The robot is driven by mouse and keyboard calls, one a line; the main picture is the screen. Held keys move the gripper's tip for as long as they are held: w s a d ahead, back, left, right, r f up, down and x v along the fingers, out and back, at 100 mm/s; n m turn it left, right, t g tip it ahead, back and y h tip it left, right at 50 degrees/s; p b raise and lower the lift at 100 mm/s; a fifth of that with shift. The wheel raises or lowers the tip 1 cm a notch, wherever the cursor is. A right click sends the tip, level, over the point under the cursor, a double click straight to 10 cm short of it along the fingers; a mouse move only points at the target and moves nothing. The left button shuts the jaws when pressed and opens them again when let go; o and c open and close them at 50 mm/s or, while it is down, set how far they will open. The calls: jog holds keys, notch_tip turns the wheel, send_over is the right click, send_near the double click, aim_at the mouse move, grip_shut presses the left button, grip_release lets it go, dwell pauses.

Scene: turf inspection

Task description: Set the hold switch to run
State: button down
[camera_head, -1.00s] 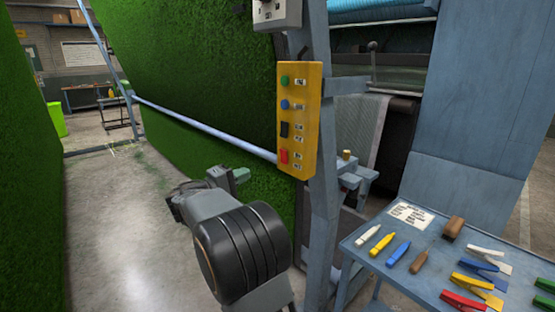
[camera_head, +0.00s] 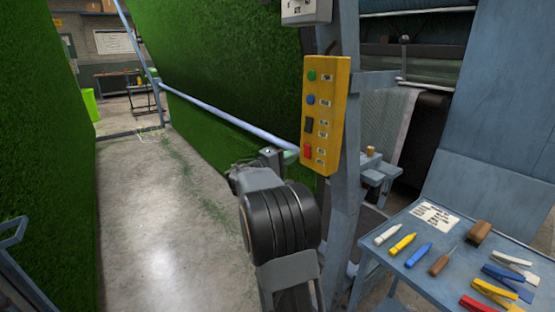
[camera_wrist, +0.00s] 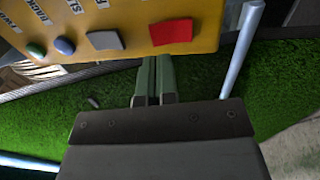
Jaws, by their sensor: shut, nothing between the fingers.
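The yellow control box (camera_head: 326,112) is fixed to a blue-grey upright. From top to bottom it has a green button (camera_head: 311,75), a blue button (camera_head: 310,99), a dark rocker switch (camera_head: 309,125) and a red switch (camera_head: 307,151). My gripper (camera_head: 287,156) is beside the box's lower left, level with the red switch. In the wrist view, its green fingers (camera_wrist: 157,65) are shut and empty, pointing towards the box edge near the red switch (camera_wrist: 171,31). I cannot tell whether they touch it.
A pale rail (camera_head: 220,120) runs along the green turf wall (camera_head: 240,70) towards the box. A blue-grey table (camera_head: 400,270) at right holds markers, tools and clips. A grey box (camera_head: 306,10) is above the yellow one. The floor (camera_head: 160,230) at left is open.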

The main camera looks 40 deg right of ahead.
aim_at(306, 148)
jog(key=shift+s+d+r+p, duration=0.15)
jog(key=shift+d+p, duration=0.2)
jog(key=shift+d, duration=0.85)
jog(key=shift+s+d+r+p, duration=0.15)
jog(key=shift+d+p, duration=0.15)
jog(key=shift+d, duration=0.9)
jog(key=shift+w, duration=0.1)
jog(key=shift+d+r, duration=0.15)
jog(key=shift+d, duration=0.05)
jog(key=shift+y, duration=0.3)
jog(key=shift+a, duration=0.15)
jog(key=shift+a+b, duration=0.3)
jog(key=shift+b, duration=0.1)
jog(key=w+a+r+b, duration=0.1)
jog(key=a+b, duration=0.2)
jog(key=a, duration=1)
jog(key=shift+r, duration=0.35)
jog(key=shift+w+f, duration=0.1)
